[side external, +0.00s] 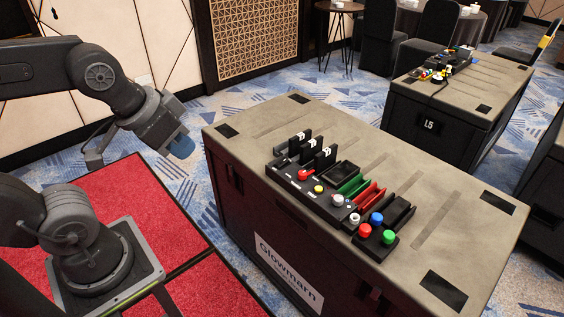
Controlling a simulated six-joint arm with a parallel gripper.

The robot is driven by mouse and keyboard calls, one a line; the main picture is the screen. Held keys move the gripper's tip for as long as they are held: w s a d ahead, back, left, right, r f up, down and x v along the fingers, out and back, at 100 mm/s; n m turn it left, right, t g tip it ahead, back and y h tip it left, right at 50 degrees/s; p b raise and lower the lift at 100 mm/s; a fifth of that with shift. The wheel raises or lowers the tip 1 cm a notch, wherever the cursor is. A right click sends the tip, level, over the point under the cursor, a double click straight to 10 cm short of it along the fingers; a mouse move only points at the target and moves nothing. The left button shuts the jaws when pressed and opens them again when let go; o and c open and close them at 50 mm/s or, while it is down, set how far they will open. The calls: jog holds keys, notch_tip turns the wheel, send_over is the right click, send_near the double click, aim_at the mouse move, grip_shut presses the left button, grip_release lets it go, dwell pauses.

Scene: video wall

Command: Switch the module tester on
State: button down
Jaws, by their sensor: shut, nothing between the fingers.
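A black control unit (295,182) sits near the front left of the case top and appears to be the module tester. It has a red lever or knob (303,175) and a yellow button (318,189). Upright black modules with white labels (308,150) stand along its back. The switch's state is too small to tell. My gripper (182,148) is shut and empty, in the air left of the case and apart from the tester. It tilts down to the right.
The tester is on a large case (400,190). Right of it are green (353,185) and red (369,194) bins, a black bin and a panel with red, blue and green buttons (376,228). The case top's back and right are clear. Another case (470,95) stands behind.

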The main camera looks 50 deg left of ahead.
jog(key=w+a+m+t+y, duration=0.1)
jog(key=w+a, duration=0.3)
jog(key=w, duration=0.7)
jog(key=m+t, duration=0.4)
jog(key=m, duration=0.3)
send_over(285, 162)
jog(key=s, duration=0.1)
notch_tip(285, 162, down, 22)
jog(key=r, duration=0.1)
jog(key=shift+s+f, duration=0.15)
jog(key=shift+f, duration=0.1)
jog(key=shift+f, duration=0.1)
jog(key=shift+w+f, duration=0.25)
jog(key=shift+f, duration=1.15)
jog(key=shift+w+f, duration=0.2)
jog(key=shift+f, duration=1.25)
jog(key=shift+w+f, duration=0.25)
jog(key=shift+f, duration=1.15)
jog(key=shift+f, duration=0.15)
jog(key=shift+f, duration=0.3)
